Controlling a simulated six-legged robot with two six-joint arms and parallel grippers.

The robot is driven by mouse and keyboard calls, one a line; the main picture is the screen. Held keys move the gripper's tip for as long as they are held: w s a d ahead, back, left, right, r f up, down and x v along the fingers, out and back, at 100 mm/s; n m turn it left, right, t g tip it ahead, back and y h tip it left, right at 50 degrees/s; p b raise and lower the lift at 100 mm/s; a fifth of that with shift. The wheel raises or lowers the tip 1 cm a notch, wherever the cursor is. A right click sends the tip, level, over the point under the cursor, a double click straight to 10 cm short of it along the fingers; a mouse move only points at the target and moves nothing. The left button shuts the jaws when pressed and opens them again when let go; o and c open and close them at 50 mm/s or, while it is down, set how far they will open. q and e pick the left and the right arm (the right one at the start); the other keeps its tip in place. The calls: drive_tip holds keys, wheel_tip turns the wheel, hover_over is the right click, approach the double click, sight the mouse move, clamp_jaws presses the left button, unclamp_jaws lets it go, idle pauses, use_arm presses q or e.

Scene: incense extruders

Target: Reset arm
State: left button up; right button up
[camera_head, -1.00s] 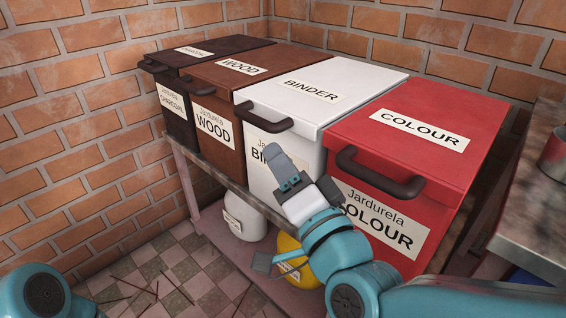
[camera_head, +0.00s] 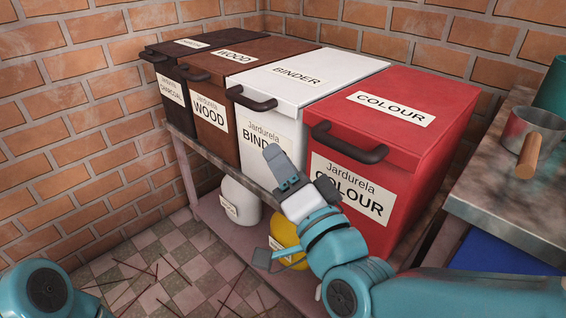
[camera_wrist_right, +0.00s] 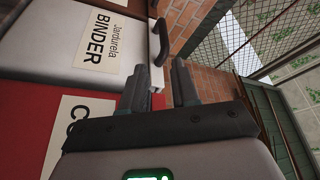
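My right gripper (camera_head: 300,172) is in front of the bins, near the white and red ones in the head view. In the right wrist view (camera_wrist_right: 160,86) its two dark fingers stand apart with nothing between them. My left arm (camera_head: 50,290) shows only at the bottom left corner, and its gripper is out of view.
Lidded bins stand in a row on a shelf: charcoal (camera_head: 188,45), wood (camera_head: 225,62), white binder (camera_head: 320,72) and red colour (camera_head: 430,95). Below are a white container (camera_head: 240,200) and a yellow one (camera_head: 284,232). A metal pot (camera_head: 515,130) sits on the right bench (camera_head: 480,190).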

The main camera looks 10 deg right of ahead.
use_arm(q)
drive_tip(key=shift+s+d, duration=0.1)
drive_tip(key=shift+s, duration=0.25)
